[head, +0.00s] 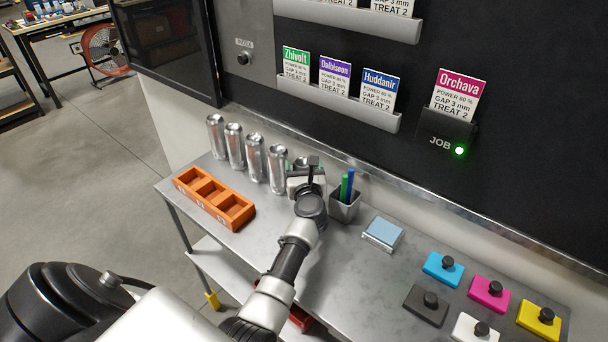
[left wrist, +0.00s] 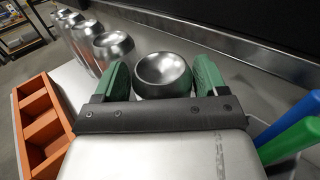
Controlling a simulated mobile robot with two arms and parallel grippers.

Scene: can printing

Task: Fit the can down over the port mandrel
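Several bare silver cans stand in a row at the back of the steel table; one is this can (head: 255,158). My left gripper (head: 302,180) is at the right end of the row. In the left wrist view, its green fingers (left wrist: 162,80) stand on either side of the end can (left wrist: 163,72), whose dished end faces up. The fingers look very close to its sides; I cannot tell whether they touch it. The gripper hides most of this can in the head view. The port mandrel and my right gripper are not in view.
An orange three-pocket tray (head: 189,190) is front left of the cans. A pen cup (head: 344,209) stands close right of the gripper, then a light-blue pad (head: 383,232). Knobbed colour blocks, such as cyan (head: 443,268), are at right. A JOB holder shows the Orchava card (head: 457,95).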

